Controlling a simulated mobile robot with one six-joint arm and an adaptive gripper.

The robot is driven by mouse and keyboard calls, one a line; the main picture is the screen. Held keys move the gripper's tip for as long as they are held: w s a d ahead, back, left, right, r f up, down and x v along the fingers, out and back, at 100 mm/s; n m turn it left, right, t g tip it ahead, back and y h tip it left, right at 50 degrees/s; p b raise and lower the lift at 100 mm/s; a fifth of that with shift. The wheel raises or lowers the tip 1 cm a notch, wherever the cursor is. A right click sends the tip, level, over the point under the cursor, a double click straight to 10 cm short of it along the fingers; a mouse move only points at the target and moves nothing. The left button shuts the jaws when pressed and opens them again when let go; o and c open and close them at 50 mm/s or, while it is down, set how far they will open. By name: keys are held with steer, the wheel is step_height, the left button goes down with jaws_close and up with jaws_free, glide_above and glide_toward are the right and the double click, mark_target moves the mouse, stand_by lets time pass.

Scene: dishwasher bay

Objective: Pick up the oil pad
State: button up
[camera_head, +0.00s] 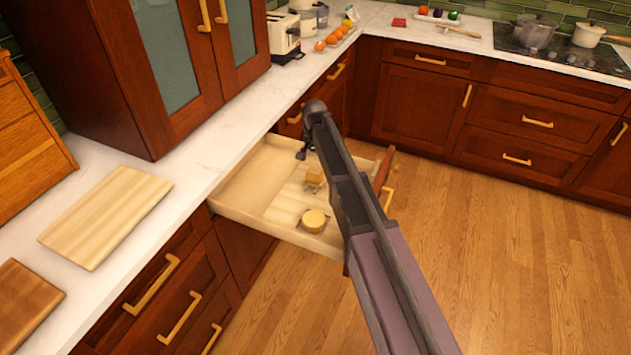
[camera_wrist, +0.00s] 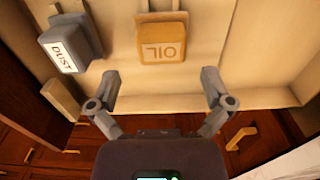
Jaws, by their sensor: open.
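The oil pad (camera_wrist: 163,45) is a yellow-tan block marked "OIL", seen upside down in the wrist view. It lies inside the open drawer, near the top centre of that view. My gripper (camera_wrist: 160,82) is open and empty, its two fingers spread wide apart. The oil pad is just beyond the fingertips and roughly centred between them, not gripped. In the head view a small tan block (camera_head: 315,178) in the drawer looks like the oil pad. My arm hides part of the drawer there.
A grey pad marked "DUST" (camera_wrist: 70,45) lies left of the oil pad in the wrist view. Drawer walls surround the items. Cutting board (camera_head: 107,221) lies on the counter.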

mark_target(315, 171)
steer(key=shift+f, duration=0.1)
stand_by(0.3)
steer(key=shift+f+b, duration=2.55)
steer(key=shift+b, duration=0.05)
steer(key=c, duration=1.1)
steer(key=shift+r, duration=0.15)
step_height(315, 171, up, 3)
steer(key=p, duration=0.3)
steer(key=shift+r+p, duration=0.15)
steer(key=shift+p, duration=0.15)
steer(key=shift+s+r, duration=0.2)
steer(key=shift+s, duration=0.05)
steer(key=s+d, duration=0.1)
steer(key=s, duration=0.4)
steer(key=s+d+p, duration=0.1)
steer(key=s+d, duration=0.1)
steer(key=s, duration=0.3)
steer(key=s+d+r, duration=0.1)
steer(key=s, duration=0.3)
steer(key=shift+s+d, duration=0.2)
steer(key=shift+s, duration=0.2)
